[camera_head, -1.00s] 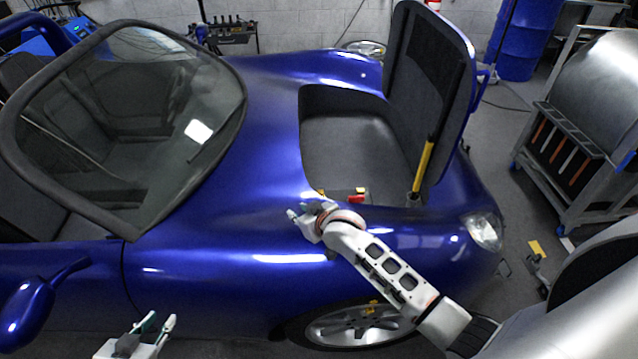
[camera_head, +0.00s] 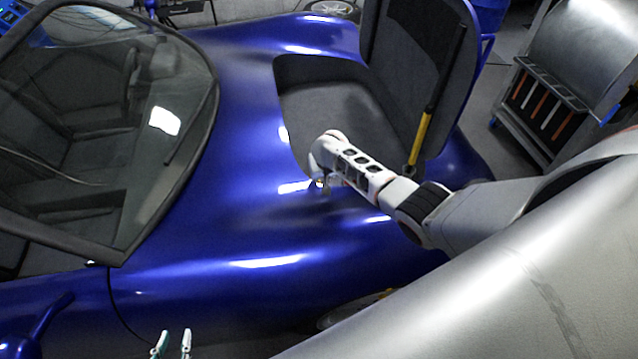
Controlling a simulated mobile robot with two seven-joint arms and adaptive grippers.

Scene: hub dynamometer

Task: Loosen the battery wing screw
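The blue car's open front compartment (camera_head: 335,110) is at the upper middle, with its raised lid (camera_head: 412,60) to the right. My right arm comes in from the right and crosses the compartment's near edge. My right gripper (camera_head: 319,184) is at that edge, small and mostly hidden by its own wrist, so its fingers cannot be made out. The battery and its wing screw are not visible; the arm covers that area. My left gripper (camera_head: 171,345) is at the bottom edge, its two fingertips apart with nothing between them, in front of the car's side.
A yellow-and-black strut (camera_head: 425,120) props the lid at the compartment's right. The windshield (camera_head: 120,120) stands at the left. A tool cart (camera_head: 550,100) is at the upper right. The car's hood and side between the grippers are clear.

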